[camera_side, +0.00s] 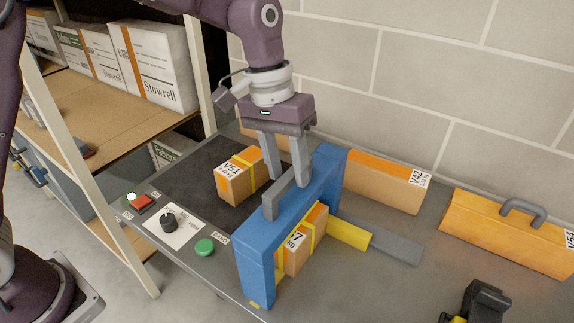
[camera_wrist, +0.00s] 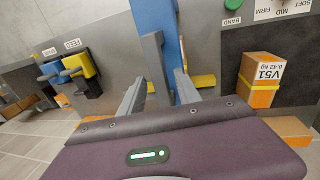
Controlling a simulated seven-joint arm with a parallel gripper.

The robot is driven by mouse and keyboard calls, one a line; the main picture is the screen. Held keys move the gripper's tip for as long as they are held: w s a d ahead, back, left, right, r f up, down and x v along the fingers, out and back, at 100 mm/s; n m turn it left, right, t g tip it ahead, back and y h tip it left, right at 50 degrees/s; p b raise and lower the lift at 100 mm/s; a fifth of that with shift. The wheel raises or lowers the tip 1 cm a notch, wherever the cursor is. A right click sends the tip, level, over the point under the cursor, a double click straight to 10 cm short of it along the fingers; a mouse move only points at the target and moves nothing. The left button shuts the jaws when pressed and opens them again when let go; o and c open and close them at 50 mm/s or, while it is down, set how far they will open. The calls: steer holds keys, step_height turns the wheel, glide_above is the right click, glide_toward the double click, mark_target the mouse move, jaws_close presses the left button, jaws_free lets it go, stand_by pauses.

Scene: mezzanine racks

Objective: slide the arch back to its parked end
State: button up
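The blue arch (camera_side: 257,235) stands across the grey worktop, with a grey bar handle (camera_side: 283,196) on its top. A cardboard box with a yellow band and a label ending in 7 (camera_side: 292,259) sits under the arch, partly hidden by it. My gripper (camera_side: 287,180) is open above the arch, its two fingers apart near the handle. In the wrist view the blue arch (camera_wrist: 156,14) shows at the top, and the handle (camera_wrist: 155,60) lies between the spread fingers with gaps on both sides. I cannot tell whether a finger touches it.
Box V51 (camera_side: 235,180) sits on the dark mat left of the arch. A control panel with a green button (camera_side: 204,247), black knob and red switch lies in front. A yellow-and-grey strip (camera_side: 348,234) lies right of the arch.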

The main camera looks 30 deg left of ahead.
jaws_close()
steer(key=shift+r, duration=0.1)
stand_by(1.2)
